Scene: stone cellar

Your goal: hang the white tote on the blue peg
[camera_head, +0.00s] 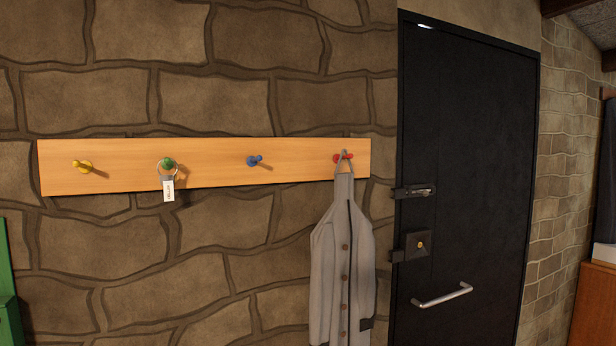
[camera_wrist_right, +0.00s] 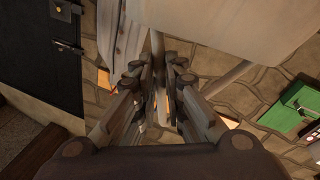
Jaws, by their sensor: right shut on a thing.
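The blue peg (camera_head: 254,160) sticks out of the wooden rail on the wall in the head view and is bare. The white tote (camera_wrist_right: 220,30) shows as a large pale panel at the top of the right wrist view, partly cut off by the frame. My right gripper (camera_wrist_right: 157,82) is shut on a pale strap that seems to be the tote's handle. The exact grip is partly hidden by the fingers. Neither gripper nor the tote is in the head view.
The wooden rail (camera_head: 215,165) also bears a yellow peg (camera_head: 82,166), a green peg (camera_head: 167,163) with a tagged ring, and a red peg (camera_head: 344,157) with a grey coat (camera_head: 342,265). A black door (camera_head: 465,180) stands right; a green object (camera_head: 8,290) is lower left.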

